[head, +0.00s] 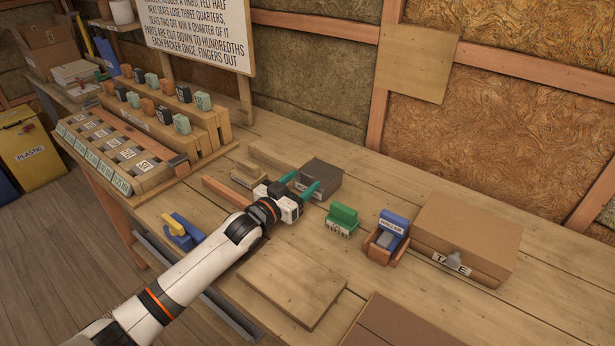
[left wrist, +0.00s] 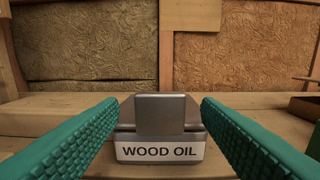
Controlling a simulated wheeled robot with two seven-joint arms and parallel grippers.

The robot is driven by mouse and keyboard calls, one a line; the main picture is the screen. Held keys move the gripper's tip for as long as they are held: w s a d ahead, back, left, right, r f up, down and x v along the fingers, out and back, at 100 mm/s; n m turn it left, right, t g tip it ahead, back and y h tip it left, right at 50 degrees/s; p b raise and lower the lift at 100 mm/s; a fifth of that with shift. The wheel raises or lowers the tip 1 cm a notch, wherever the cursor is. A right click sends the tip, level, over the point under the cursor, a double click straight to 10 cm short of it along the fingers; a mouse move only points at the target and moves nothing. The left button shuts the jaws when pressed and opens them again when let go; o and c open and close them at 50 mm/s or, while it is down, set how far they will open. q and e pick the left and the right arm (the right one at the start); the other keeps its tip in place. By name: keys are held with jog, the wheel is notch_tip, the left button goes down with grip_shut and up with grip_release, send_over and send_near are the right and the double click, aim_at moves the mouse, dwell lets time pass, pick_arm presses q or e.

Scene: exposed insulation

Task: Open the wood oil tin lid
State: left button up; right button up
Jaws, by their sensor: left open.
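The wood oil tin (head: 322,172) is a dark grey box on the workbench. In the left wrist view the tin (left wrist: 125,137) faces me, centred, with a white "WOOD OIL" label on its front. A grey upright block (left wrist: 160,114) rises above the label; it looks like the lid's grip, and the lid looks shut. My left gripper (head: 305,179) is open at the near side of the tin. Its teal fingers (left wrist: 160,102) stand to the left and right of the block, with a gap on each side. My right gripper is not in view.
To the right are a green box (head: 343,214), a blue roller box (head: 393,223) in a wooden holder and a cardboard tape box (head: 468,235). A flat board (head: 292,283) lies nearer me. A blue and yellow tool (head: 183,232) lies left, near the slotted rack (head: 120,152).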

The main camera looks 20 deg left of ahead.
aim_at(318, 170)
pick_arm(q)
jog(key=shift+x, duration=1.1)
jog(key=shift+w+d, duration=0.1)
jog(key=shift+w, duration=0.25)
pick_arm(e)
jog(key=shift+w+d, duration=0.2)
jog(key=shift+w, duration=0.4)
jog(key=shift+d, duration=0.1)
